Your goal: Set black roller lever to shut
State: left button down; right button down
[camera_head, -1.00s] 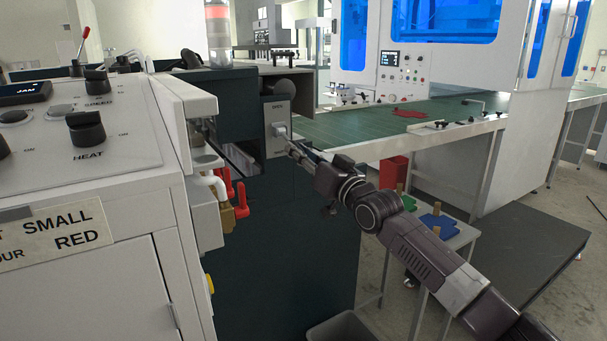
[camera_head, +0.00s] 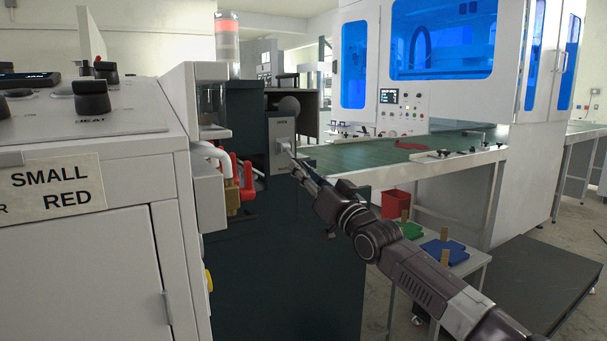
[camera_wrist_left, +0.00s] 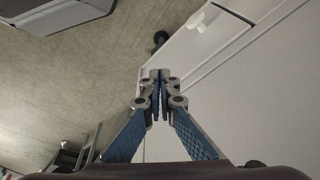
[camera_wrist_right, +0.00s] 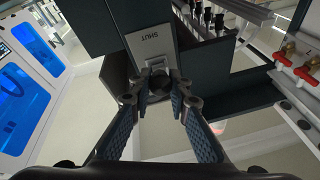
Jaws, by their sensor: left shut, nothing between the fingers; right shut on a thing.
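A light grey plate (camera_head: 281,130) sits on the dark green machine side in the head view. It also shows in the right wrist view (camera_wrist_right: 152,42), where its label reads SHUT. A pale lever mount (camera_head: 283,146) stands out from the plate. My right gripper (camera_head: 297,165) is at the plate's lower part. In the right wrist view its fingers (camera_wrist_right: 158,84) are closed around a dark round piece, the black roller lever (camera_wrist_right: 158,85), partly hidden by the fingers. My left gripper (camera_wrist_left: 155,78) is shut and empty, above the floor beside a pale cabinet; it is not in the head view.
A white control cabinet (camera_head: 90,220) with black knobs stands at the left. Red-handled valves (camera_head: 246,182) stick out beside it. A green conveyor (camera_head: 370,157) runs behind my right arm. A small table (camera_head: 465,265) with coloured pieces and a red bin (camera_head: 396,204) are at the right.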

pick_arm(q)
jog(key=shift+r, duration=0.35)
pick_arm(e)
jog(key=shift+a, duration=0.15)
jog(key=c, duration=2)
grip_release()
jog(key=shift+w+a+f, duration=0.1)
jog(key=shift+c, duration=0.2)
jog(key=shift+o, duration=1.2)
jog(key=shift+w+a+f, duration=0.15)
jog(key=shift+w+a, duration=0.1)
jog(key=shift+s+d, duration=0.15)
jog(key=shift+d, duration=0.1)
jog(key=shift+s+d+f, duration=0.2)
jog(key=shift+s+f, duration=0.05)
jog(key=shift+s, duration=0.15)
pick_arm(q)
jog(key=shift+w+a+f, duration=0.1)
jog(key=shift+f, duration=0.05)
pick_arm(e)
jog(key=v, duration=1.1)
jog(key=shift+w, duration=0.1)
